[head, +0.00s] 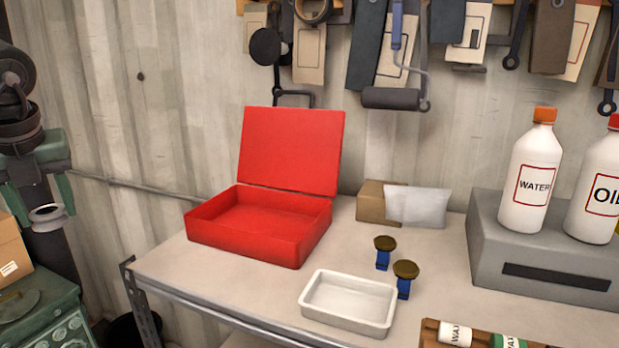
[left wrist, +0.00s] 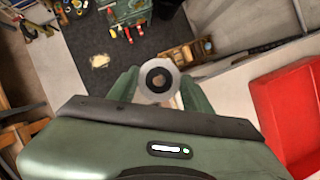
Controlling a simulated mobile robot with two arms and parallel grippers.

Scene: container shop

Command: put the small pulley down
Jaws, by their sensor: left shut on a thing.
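My left gripper (head: 45,208) is at the left of the head view, left of the table and apart from it. It is shut on the small pulley (head: 47,217), a pale grey ring. In the left wrist view the pulley (left wrist: 157,80) sits between the green fingers (left wrist: 158,88), with a dark centre. It hangs over the floor side, not over the table. My right gripper is not in view.
On the table (head: 215,287) stand an open, empty red box (head: 268,225), an empty white tray (head: 350,310), two blue stands with brown round tops (head: 383,258), a cardboard box (head: 375,203) and a grey block (head: 520,250) bearing bottles. Tools hang on the wall behind.

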